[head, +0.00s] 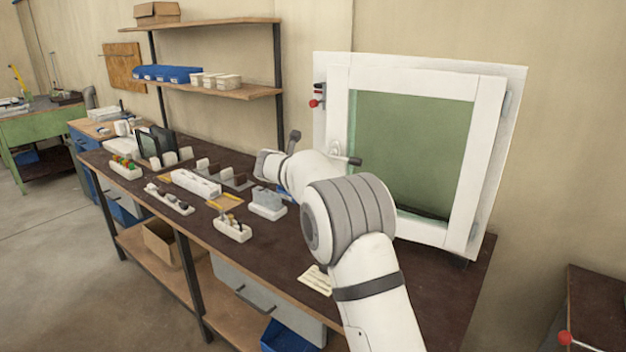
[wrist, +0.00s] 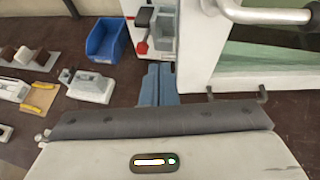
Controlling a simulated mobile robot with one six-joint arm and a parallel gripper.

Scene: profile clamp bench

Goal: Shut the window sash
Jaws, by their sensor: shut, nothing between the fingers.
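The window sash (head: 484,118) is a white frame around a greenish pane (head: 415,145). It sits in front of a white outer window frame (head: 319,75) at the right of the bench. I cannot tell how wide any gap between them is. In the wrist view the sash (wrist: 205,70) is at upper right, with a grey bar handle (wrist: 270,14) across it. A red-tipped latch lever (head: 316,102) is on the outer frame's left side; it also shows in the wrist view (wrist: 142,46). My gripper (wrist: 158,68) has blue fingers, shut and empty, low beside the sash's left edge.
The dark bench top (head: 440,290) holds a grey-and-white block fixture (head: 267,203), a small parts tray (head: 232,230) and a paper card (head: 316,280) left of my arm. A blue bin (wrist: 107,40) lies left of the fingers. Shelves (head: 215,92) hang behind.

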